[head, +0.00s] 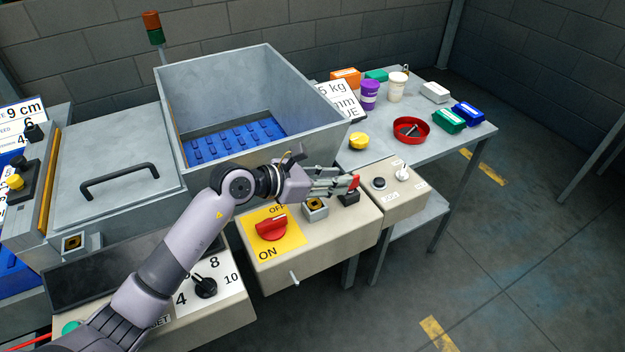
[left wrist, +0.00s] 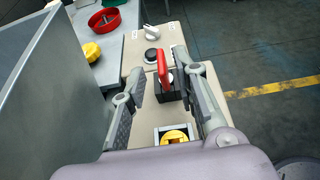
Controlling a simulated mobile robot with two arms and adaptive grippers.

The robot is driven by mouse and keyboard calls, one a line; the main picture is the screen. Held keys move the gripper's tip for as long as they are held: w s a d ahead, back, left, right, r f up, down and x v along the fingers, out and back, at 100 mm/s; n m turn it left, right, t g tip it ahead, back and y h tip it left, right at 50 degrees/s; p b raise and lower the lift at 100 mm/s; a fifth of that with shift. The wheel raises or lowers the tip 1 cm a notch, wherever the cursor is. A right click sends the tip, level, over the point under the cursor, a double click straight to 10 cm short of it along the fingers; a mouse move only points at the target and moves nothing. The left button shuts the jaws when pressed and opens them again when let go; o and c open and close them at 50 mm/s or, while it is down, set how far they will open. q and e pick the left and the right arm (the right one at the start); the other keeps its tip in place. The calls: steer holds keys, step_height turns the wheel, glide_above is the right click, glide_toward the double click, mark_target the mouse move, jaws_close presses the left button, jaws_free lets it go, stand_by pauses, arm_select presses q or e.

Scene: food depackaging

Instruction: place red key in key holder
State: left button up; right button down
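The red key (head: 355,182) stands upright in a small black block (head: 349,198) on the beige control box. In the left wrist view the red key (left wrist: 162,66) rises from the black block (left wrist: 168,90) between my fingers. My left gripper (head: 335,184) reaches in from the left at the key. In the left wrist view my left gripper (left wrist: 160,75) is open, with a finger on each side of the key and gaps visible. A square socket with a yellow centre (head: 316,206) is beside the block; which one is the key holder I cannot tell. My right gripper is out of view.
A red rotary switch (head: 271,228) on a yellow OFF/ON plate sits left of the socket. A smaller box with a black button (head: 379,183) and a white knob (head: 402,174) is to the right. A grey bin (head: 300,135) stands behind; a table with containers (head: 455,135) is beyond.

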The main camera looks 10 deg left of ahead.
arm_select(q)
steer(key=b+v, duration=0.1)
steer(key=v, duration=0.6)
